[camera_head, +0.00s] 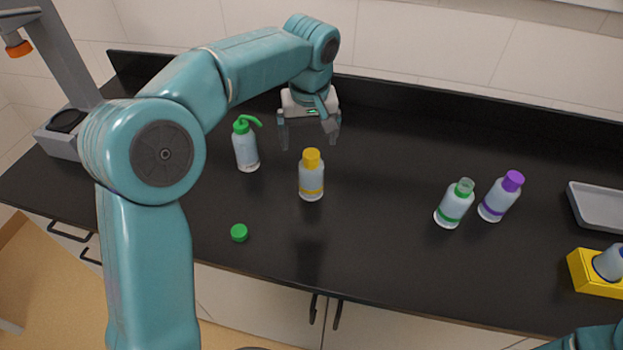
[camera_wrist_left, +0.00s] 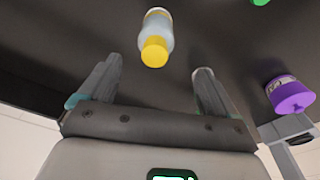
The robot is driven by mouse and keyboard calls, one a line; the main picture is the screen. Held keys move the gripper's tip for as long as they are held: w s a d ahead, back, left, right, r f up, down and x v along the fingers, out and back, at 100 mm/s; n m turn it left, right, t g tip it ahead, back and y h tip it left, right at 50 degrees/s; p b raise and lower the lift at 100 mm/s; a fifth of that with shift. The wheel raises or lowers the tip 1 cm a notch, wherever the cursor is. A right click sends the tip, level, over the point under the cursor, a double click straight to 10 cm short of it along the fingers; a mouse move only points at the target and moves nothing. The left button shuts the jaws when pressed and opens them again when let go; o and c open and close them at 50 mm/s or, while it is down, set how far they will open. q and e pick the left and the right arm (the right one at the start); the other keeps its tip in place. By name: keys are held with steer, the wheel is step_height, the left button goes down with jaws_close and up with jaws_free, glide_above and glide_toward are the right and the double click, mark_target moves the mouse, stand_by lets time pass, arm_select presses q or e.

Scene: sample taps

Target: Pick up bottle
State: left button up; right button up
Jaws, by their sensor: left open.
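Several bottles stand on the black counter. A clear bottle with a yellow cap (camera_head: 311,176) stands upright in the middle, with a yellow band. My left gripper (camera_head: 308,134) is open and empty, behind and above that bottle. In the left wrist view the yellow-capped bottle (camera_wrist_left: 156,40) lies beyond and between the open fingers, untouched. A green-spouted wash bottle (camera_head: 246,150) stands to its left. To the right are a green-ringed bottle (camera_head: 454,205) and a purple-capped bottle (camera_head: 500,198), close together. My right gripper is out of view.
A loose green cap (camera_head: 239,233) lies near the counter's front edge. A yellow holder (camera_head: 594,276) with a blue-ringed bottle and a grey tray (camera_head: 598,207) are at the right. A grey stand (camera_head: 62,136) is at the left. A purple-capped object (camera_wrist_left: 290,95) shows in the wrist view.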

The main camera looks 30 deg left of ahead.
mark_target(312, 154)
arm_select(q)
steer(key=f, duration=0.4)
steer(key=shift+w+d, duration=0.2)
steer(key=shift+w, duration=0.1)
steer(key=shift+s+a+f, duration=0.1)
steer(key=shift+f, duration=0.1)
steer(key=f, duration=0.2)
steer(key=w+f+p, duration=0.1)
steer(key=f, duration=0.2)
steer(key=shift+w+a, duration=0.15)
steer(key=shift+a, duration=0.05)
steer(key=c, duration=1.6)
steer(key=shift+c, duration=0.2)
steer(key=shift+r, duration=0.1)
